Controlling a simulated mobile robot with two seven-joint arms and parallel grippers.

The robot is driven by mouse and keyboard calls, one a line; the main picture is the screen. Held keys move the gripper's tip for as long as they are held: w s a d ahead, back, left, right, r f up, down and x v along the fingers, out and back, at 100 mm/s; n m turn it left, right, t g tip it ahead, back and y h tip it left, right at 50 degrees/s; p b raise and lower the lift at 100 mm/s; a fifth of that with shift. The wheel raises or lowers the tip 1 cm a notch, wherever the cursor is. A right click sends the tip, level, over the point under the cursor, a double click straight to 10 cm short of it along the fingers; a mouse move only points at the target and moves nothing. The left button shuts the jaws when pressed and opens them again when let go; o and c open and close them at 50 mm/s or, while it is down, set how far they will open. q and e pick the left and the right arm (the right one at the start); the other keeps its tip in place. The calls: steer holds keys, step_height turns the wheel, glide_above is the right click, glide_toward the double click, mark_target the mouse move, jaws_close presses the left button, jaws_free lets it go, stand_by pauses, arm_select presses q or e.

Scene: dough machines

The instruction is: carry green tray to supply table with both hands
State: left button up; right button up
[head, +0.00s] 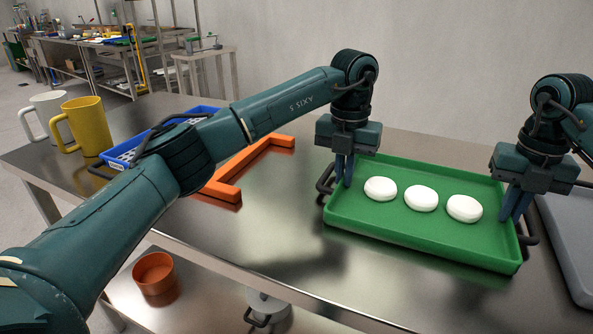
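The green tray (420,243) sits level on the steel table, or very close above it, at the right. Three round white dough pieces, a left one (380,189), a middle one (421,198) and a right one (464,208), lie in a row in it. Black handles stick out at its left end (325,178) and right end (531,236). My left gripper (344,178) points down at the tray's left end, its fingers close together beside the handle. My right gripper (512,212) points down likewise at the right end. Whether the fingers clamp the tray is hard to tell.
A grey tray (572,240) lies close to the right. An orange U-shaped frame (222,190), a blue tray (120,165), a yellow mug (87,126) and a white mug (45,112) stand left. An orange bowl (154,273) is on the lower shelf. Cluttered tables stand far back left.

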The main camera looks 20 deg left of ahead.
arm_select(q)
steer(key=shift+o, duration=0.6)
arm_select(e)
steer(key=shift+o, duration=0.6)
arm_select(q)
steer(key=o, duration=0.3)
arm_select(e)
steer(key=o, duration=0.3)
arm_select(q)
steer(key=shift+o, duration=0.2)
arm_select(e)
steer(key=shift+o, duration=0.2)
arm_select(q)
steer(key=shift+r, duration=0.1)
arm_select(e)
steer(key=shift+r, duration=0.2)
arm_select(q)
step_height(320, 180, up, 12)
arm_select(e)
step_height(320, 180, up, 12)
steer(key=shift+f, duration=0.15)
